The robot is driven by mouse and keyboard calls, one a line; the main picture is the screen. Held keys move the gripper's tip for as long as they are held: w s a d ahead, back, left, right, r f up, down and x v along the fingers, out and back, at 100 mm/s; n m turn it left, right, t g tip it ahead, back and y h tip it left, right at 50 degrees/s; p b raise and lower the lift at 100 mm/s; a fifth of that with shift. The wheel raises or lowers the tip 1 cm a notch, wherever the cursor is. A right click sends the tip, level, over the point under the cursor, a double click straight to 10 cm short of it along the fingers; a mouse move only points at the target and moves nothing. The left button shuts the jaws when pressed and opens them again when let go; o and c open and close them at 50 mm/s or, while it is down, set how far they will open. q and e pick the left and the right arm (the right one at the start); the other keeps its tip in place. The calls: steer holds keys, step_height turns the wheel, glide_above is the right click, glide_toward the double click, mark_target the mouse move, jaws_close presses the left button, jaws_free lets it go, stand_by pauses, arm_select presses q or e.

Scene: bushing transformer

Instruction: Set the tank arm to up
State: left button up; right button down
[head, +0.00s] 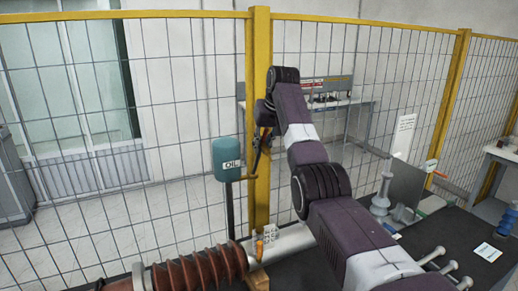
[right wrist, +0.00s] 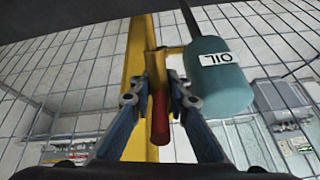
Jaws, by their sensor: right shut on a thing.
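The teal oil tank (head: 227,158), labelled OIL, is fixed beside a yellow fence post (head: 260,60). It also shows in the right wrist view (right wrist: 220,80), with its label upside down. The tank arm has a red grip (right wrist: 159,118), which lies between the two blue fingers of my right gripper (right wrist: 161,90). The gripper is shut on it. In the head view my right gripper (head: 260,152) is at the post, just right of the tank, and the tank arm's angle is hard to tell there. My left gripper is not in view.
A yellow-framed mesh fence stands close behind the tank. A brown ribbed bushing (head: 200,272) and a silver cylinder (head: 288,241) lie below my arm. A dark table (head: 445,235) at the right holds metal parts and a white card (head: 488,252).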

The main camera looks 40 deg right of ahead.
mark_target(267, 130)
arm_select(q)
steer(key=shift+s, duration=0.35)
arm_select(e)
steer(key=shift+w, duration=0.1)
steer(key=c, duration=2)
jaws_free()
steer(key=shift+c, duration=0.2)
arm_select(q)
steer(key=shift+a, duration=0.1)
arm_select(e)
steer(key=shift+r, duration=0.1)
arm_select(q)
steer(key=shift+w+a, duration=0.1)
arm_select(e)
steer(key=shift+s+r, duration=0.1)
steer(key=shift+s, duration=0.1)
steer(key=shift+s+r, duration=0.1)
steer(key=shift+r, duration=0.25)
steer(key=v, duration=1.1)
steer(key=shift+a, duration=0.1)
